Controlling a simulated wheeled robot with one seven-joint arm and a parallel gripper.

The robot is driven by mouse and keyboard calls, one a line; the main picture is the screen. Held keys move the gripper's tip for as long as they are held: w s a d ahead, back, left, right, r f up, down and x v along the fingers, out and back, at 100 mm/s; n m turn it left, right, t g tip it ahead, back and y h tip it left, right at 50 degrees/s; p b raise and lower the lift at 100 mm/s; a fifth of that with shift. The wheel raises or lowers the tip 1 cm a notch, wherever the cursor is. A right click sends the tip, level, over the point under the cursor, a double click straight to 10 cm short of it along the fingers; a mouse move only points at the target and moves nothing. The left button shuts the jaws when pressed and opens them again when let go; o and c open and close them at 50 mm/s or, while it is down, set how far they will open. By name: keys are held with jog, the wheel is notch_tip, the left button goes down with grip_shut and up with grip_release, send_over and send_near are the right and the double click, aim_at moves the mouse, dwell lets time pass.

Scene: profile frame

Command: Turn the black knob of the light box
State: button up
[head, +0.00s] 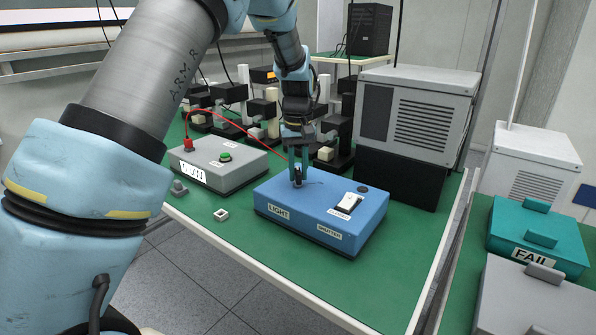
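The blue light box (300,207) sits on the green table top, with a "LIGHT" label at its front left and a "SHUTTER" label to the right. My gripper (297,183) points down over the left back part of its top face. Its fingertips are at a small dark piece, apparently the black knob (298,177), mostly hidden by the fingers. I cannot tell whether the fingers press on it or only stand around it.
A grey box (218,160) with a green button and a red cable stands left of the light box. A small white piece (221,215) lies near the front edge. Black stands with equipment and a large grey unit (420,110) are behind.

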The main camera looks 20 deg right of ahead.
aim_at(298, 170)
jog(key=o, duration=0.3)
notch_tip(298, 170, up, 11)
jog(key=b, duration=0.2)
jog(key=shift+f+b, duration=0.1)
jog(key=shift+b, duration=0.25)
dwell(0.3)
jog(key=a+f+n, duration=0.1)
jog(key=a+f, duration=0.2)
jog(key=a, duration=0.8)
jog(key=a+f, duration=0.2)
jog(key=a, duration=0.9)
jog(key=shift+n+t, duration=0.4)
jog(key=shift+t, duration=0.4)
jog(key=s+a+f, duration=0.2)
jog(key=s+a, duration=0.1)
jog(key=a, duration=0.2)
jog(key=s+a+f, duration=0.2)
jog(key=s+a, duration=0.2)
jog(key=a, duration=0.1)
jog(key=s+a+f, duration=0.2)
jog(key=s+a, duration=0.2)
jog(key=shift+a, duration=0.4)
